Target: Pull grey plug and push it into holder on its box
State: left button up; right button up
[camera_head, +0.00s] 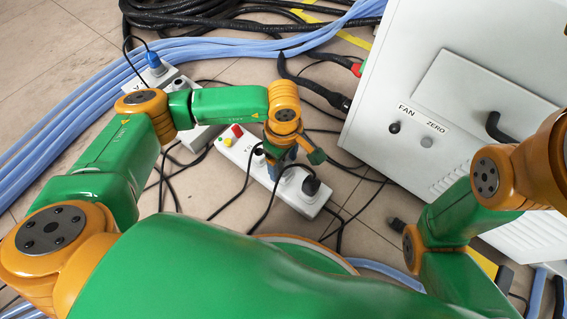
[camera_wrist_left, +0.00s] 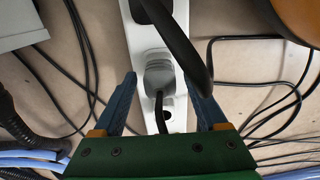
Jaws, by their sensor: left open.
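The grey plug (camera_wrist_left: 158,76) sits on the white box (camera_wrist_left: 139,40) in the left wrist view, its dark cable running toward the bottom. My left gripper (camera_wrist_left: 162,84) is open, with one blue finger on each side of the plug; I cannot tell whether either touches it. The grey plug is not clear there. My right arm shows at the right, but its gripper does not.
A black plug (camera_head: 311,186) stands at the near end of the box. A second white box with a blue plug (camera_head: 154,60) lies further left. Loose black cables surround both boxes. A large light-grey cabinet (camera_head: 400,75) stands to the right.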

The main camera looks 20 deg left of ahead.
pick_arm(q)
grip_shut()
jog(key=shift+r+p, duration=2.45)
jog(key=shift+r, duration=0.55)
